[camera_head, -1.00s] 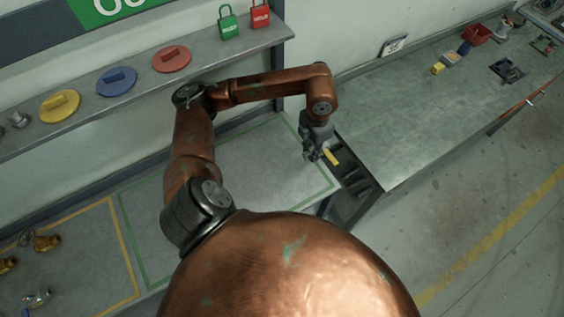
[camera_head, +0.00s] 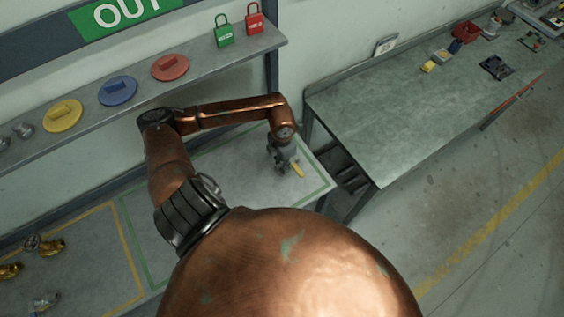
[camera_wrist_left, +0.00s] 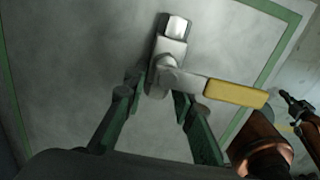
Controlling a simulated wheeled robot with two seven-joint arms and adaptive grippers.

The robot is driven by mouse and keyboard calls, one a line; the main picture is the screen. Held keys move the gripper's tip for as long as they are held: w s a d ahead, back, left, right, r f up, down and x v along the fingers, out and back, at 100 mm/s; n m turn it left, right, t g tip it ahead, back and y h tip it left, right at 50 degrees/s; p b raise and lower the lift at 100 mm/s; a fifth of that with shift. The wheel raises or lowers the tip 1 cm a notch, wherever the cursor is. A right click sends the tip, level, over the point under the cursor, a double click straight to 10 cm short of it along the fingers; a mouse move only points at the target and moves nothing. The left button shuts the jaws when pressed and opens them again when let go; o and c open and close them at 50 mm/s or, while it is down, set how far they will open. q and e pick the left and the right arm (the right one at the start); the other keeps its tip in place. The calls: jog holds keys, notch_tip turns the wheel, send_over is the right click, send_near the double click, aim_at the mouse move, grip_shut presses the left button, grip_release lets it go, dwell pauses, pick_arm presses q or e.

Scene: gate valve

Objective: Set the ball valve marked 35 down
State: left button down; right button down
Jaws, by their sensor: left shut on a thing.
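A silver ball valve (camera_wrist_left: 171,50) with a yellow lever (camera_wrist_left: 235,93) is between the fingers of my left gripper (camera_wrist_left: 163,92) in the left wrist view. The gripper is shut on its body, and the lever sticks out to the right. No number can be read on it. In the head view my left gripper (camera_head: 282,167) and the yellow lever (camera_head: 297,170) are over the right part of the green-outlined area (camera_head: 235,165) of the bench. I cannot tell whether the valve touches the surface. My right gripper is not in view.
A yellow-outlined area (camera_head: 95,260) with brass valves (camera_head: 45,246) and a silver one (camera_head: 44,301) lies at the left. A shelf (camera_head: 200,80) with coloured discs and padlocks runs above. A second workbench (camera_head: 390,120) stands right, beyond a gap.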

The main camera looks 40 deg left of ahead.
pick_arm(q)
jog(key=shift+d, duration=0.1)
jog(key=shift+f, duration=0.15)
jog(key=c, duration=1.6)
grip_release()
notch_tip(320, 180, up, 8)
jog(key=shift+f+b, duration=0.1)
jog(key=shift+b, duration=0.55)
jog(key=shift+s, duration=0.1)
